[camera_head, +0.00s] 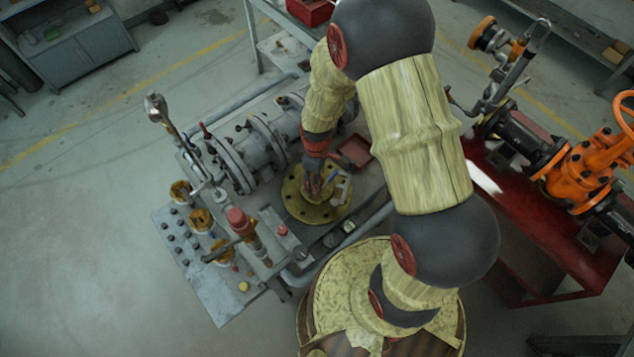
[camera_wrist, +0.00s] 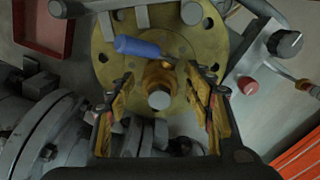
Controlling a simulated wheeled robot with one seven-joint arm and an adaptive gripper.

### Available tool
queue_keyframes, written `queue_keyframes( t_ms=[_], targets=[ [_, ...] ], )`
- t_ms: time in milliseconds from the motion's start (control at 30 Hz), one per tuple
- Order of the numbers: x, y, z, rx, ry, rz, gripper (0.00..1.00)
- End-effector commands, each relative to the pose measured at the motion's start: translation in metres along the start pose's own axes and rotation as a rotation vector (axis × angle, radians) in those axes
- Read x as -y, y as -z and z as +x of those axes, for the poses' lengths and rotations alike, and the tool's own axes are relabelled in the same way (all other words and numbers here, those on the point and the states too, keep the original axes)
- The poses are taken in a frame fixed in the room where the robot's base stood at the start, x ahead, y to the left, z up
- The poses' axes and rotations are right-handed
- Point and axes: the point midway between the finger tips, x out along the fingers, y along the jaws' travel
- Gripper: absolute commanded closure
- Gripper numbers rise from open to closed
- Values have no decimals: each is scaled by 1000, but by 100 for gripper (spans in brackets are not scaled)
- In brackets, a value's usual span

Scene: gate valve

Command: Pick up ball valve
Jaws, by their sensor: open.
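A small valve with a blue handle (camera_wrist: 138,47) lies on a round yellow-brown flange (camera_wrist: 108,70); I take it for the ball valve. My gripper (camera_wrist: 162,92) is open above the flange, with one finger on each side of the brass part. In the head view my gripper (camera_head: 313,185) hides part of the flange.
Grey flanged pipework (camera_head: 262,140) lies left of the flange. A red tray (camera_head: 356,151) is behind it. A post with a red top (camera_head: 238,220) and a control panel (camera_head: 205,265) stand to the left. An orange valve (camera_head: 585,170) stands on a red bench at right.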

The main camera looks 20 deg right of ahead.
Motion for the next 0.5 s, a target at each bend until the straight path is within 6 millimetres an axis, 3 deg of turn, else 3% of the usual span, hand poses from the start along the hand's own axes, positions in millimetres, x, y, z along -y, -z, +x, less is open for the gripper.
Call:
queue_keyframes(
  t_ms=[500],
  targets=[
    [0, 0, 0, 0, 0, 0, 76]
  ],
)
